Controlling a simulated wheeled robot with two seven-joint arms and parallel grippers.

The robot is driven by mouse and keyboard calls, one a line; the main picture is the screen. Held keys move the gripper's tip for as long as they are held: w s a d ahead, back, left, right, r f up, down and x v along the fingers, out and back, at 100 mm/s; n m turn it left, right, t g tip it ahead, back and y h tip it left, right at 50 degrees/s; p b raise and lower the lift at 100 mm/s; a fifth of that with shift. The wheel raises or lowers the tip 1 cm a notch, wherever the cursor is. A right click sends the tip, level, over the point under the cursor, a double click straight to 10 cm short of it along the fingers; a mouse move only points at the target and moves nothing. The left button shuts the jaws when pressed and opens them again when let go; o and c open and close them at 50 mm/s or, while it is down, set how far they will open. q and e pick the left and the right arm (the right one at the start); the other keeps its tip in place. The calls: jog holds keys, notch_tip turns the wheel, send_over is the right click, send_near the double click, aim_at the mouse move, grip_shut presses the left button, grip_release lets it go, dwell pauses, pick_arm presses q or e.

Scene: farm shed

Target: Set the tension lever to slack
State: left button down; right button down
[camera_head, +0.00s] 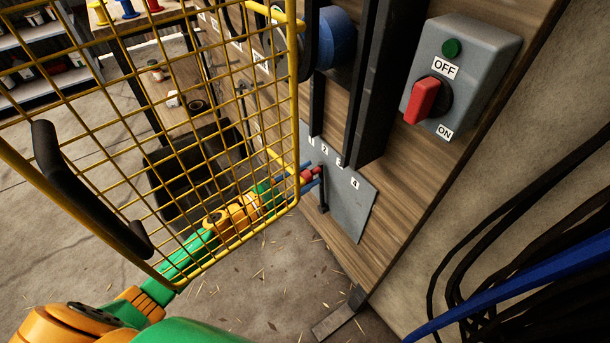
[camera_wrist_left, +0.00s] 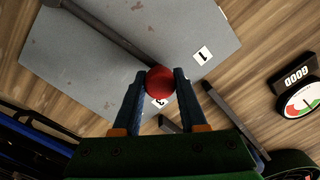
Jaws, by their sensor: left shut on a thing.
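A black lever (camera_head: 325,197) with a red ball knob stands out from a grey plate (camera_head: 353,211) low on the wooden panel. Number labels run along the plate's upper edge. My left gripper (camera_head: 309,176) is at the knob, seen through and beside the yellow mesh. In the left wrist view, the blue fingers of my left gripper (camera_wrist_left: 160,82) are shut on the red knob (camera_wrist_left: 160,80), one on each side. The lever's rod (camera_wrist_left: 108,33) runs up and left from it. Label 1 (camera_wrist_left: 203,55) is clear; another label is partly hidden by the fingers. My right gripper is out of view.
A yellow mesh guard (camera_head: 296,70) with a black handle (camera_head: 80,190) stands in front of my left arm. A switch box (camera_head: 480,60) with a red knob is at upper right. A gauge (camera_wrist_left: 300,102) marked GOOD sits beside the plate. Cables (camera_head: 520,282) hang at right.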

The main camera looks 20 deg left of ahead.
pick_arm(q)
jog(key=shift+a, duration=0.1)
dwell(0.7)
